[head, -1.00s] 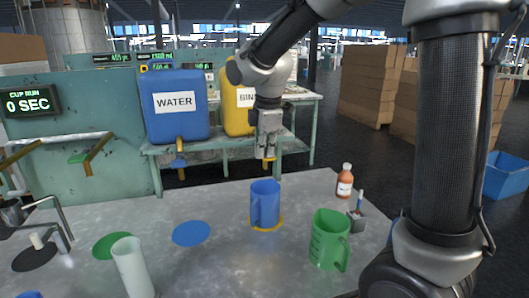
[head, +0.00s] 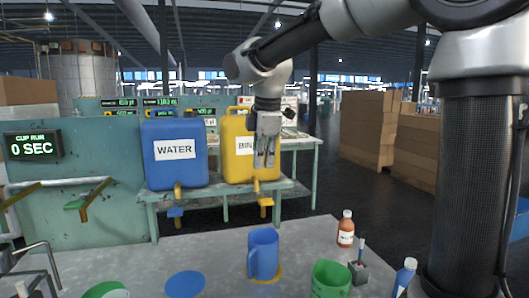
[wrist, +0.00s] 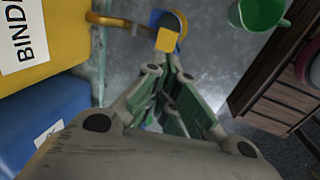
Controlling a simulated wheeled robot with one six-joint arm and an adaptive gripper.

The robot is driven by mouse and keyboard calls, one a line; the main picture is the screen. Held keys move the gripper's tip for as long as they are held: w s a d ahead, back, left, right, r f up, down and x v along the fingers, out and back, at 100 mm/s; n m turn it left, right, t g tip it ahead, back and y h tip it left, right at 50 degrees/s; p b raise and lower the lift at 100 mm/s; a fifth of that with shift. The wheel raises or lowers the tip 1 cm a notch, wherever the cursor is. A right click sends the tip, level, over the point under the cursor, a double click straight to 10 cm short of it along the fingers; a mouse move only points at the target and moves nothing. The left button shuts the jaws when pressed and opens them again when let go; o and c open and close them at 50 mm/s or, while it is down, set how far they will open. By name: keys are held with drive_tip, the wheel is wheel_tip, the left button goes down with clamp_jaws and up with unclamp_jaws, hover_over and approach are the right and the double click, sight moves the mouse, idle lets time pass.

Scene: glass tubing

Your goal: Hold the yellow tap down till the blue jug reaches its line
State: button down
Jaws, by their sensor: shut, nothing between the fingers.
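The yellow tap (head: 264,201) sticks out below the front of the yellow container (head: 238,150). The blue jug (head: 263,248) stands upright on the table under that tap; its line and contents cannot be made out. My gripper (head: 264,163) is shut and empty, in front of the container and higher than the tap in the head view, apart from it. In the wrist view the yellow tap (wrist: 167,40) lies just beyond my fingertips (wrist: 172,62), with the blue jug (wrist: 160,17) partly hidden below it. No stream from the tap can be seen.
A blue WATER container (head: 174,170) with its own tap stands left of the yellow one. The green jug (head: 330,280) is near the front right, with a brown bottle (head: 346,228) behind it. A blue disc (head: 185,285) lies left of the blue jug. A display (head: 33,146) reads 0 SEC.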

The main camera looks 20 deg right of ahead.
drive_tip(key=v, duration=0.2)
drive_tip(key=shift+r, duration=0.3)
drive_tip(key=s+d+f+m+t, duration=0.1)
drive_tip(key=s+d+f+m, duration=0.4)
drive_tip(key=s+d+m, duration=0.3)
drive_tip(key=s+d+f+m, duration=0.5)
drive_tip(key=s+d+m, duration=0.4)
drive_tip(key=s, duration=0.6)
drive_tip(key=shift+s+m+t, duration=0.4)
drive_tip(key=shift+m, duration=0.1)
drive_tip(key=shift+f, duration=0.1)
